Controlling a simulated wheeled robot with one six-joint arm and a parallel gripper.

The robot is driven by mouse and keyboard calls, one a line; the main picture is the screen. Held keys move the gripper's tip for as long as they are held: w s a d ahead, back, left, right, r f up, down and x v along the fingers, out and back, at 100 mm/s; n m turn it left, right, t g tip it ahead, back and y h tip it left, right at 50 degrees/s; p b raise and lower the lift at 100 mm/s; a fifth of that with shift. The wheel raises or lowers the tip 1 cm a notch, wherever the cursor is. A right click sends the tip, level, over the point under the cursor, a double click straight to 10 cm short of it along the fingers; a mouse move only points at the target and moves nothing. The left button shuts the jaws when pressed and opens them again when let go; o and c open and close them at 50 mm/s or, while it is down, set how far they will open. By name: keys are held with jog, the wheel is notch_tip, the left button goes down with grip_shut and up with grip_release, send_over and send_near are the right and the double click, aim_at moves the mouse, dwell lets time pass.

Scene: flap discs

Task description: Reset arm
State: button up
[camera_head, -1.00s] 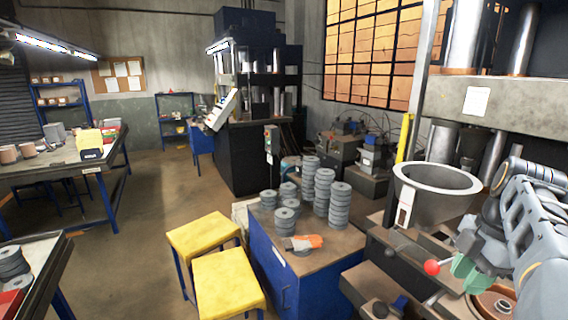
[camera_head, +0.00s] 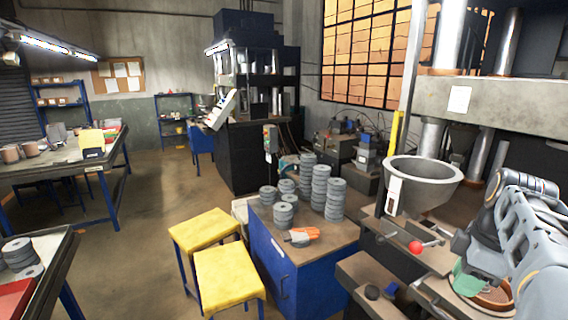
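My arm (camera_head: 530,235) reaches in from the right edge. Its end, my gripper (camera_head: 470,278), is low at the right, with a green part at its tip. It is over or beside a round brown-rimmed dish (camera_head: 494,296) on the machine. The fingers are too small and partly hidden, so I cannot tell whether they are open or shut, or whether they hold anything. Several stacks of grey flap discs (camera_head: 320,187) stand on the blue cabinet (camera_head: 300,252), left of my arm.
A grey hopper (camera_head: 422,184) and a red-knobbed lever (camera_head: 416,247) stand close to my arm on the press. Workbenches line the left side. The floor (camera_head: 150,215) between is clear.

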jog(key=s+a+f+m+t, duration=0.1)
jog(key=a+f+m+t, duration=0.1)
jog(key=a+f+m, duration=0.3)
jog(key=s+a+f+m+t+h, duration=0.1)
jog(key=s+a+f+m+t, duration=0.1)
jog(key=a+f+m, duration=0.4)
jog(key=a, duration=0.5)
jog(key=shift+a, duration=0.35)
jog(key=shift+d, duration=0.1)
